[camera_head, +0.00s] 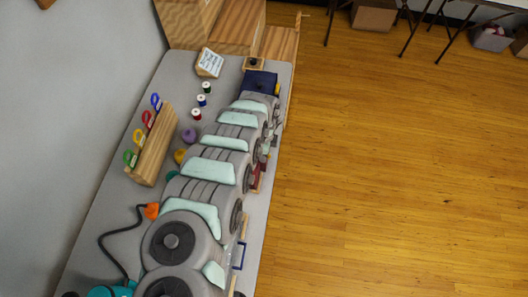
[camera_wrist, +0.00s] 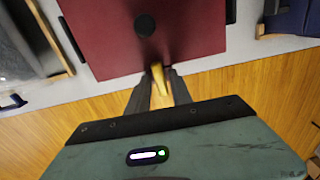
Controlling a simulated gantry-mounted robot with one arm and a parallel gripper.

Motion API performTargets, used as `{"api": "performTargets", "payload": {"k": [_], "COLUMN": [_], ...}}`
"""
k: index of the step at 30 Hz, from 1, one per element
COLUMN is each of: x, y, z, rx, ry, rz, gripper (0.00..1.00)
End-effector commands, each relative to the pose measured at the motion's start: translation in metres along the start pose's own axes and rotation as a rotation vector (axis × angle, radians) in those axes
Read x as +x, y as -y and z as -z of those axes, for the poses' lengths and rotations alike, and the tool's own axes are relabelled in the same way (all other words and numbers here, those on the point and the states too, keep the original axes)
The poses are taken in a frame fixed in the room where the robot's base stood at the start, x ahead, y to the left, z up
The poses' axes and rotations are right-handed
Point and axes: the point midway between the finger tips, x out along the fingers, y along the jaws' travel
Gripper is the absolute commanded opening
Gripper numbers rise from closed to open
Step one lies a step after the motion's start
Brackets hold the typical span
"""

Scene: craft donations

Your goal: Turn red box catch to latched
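The red box (camera_wrist: 195,40) fills the upper middle of the wrist view, with a dark round knob (camera_wrist: 145,25) on its lid. A brass-coloured catch (camera_wrist: 158,78) sits at the box's near edge and points toward me. My gripper (camera_wrist: 159,75) has its two dark fingers close on either side of the catch, with no clear gap at the tips, and looks shut on it. In the head view only a small part of the red box (camera_head: 257,181) shows beside my arm; the catch and my fingers are hidden there.
A wooden rack (camera_head: 153,146) with coloured loops and several thread spools (camera_head: 201,100) lie left of my arm on the grey table. A dark blue box (camera_head: 260,82) is at the far end, near a small sign (camera_head: 209,62). Open wooden floor lies right of the table.

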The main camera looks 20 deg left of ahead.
Motion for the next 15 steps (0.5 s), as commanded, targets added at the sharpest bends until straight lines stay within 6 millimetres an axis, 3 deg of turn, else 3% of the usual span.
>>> {"api": "performTargets", "payload": {"k": [3,15], "x": [-0.0005,-0.0094], "y": [0.0002,0.0010], "z": [0.0000,-0.0004], "rx": [0.000,0.000], "ry": [0.000,0.000], "rz": [0.000,0.001], "gripper": [0.36,0.36]}}
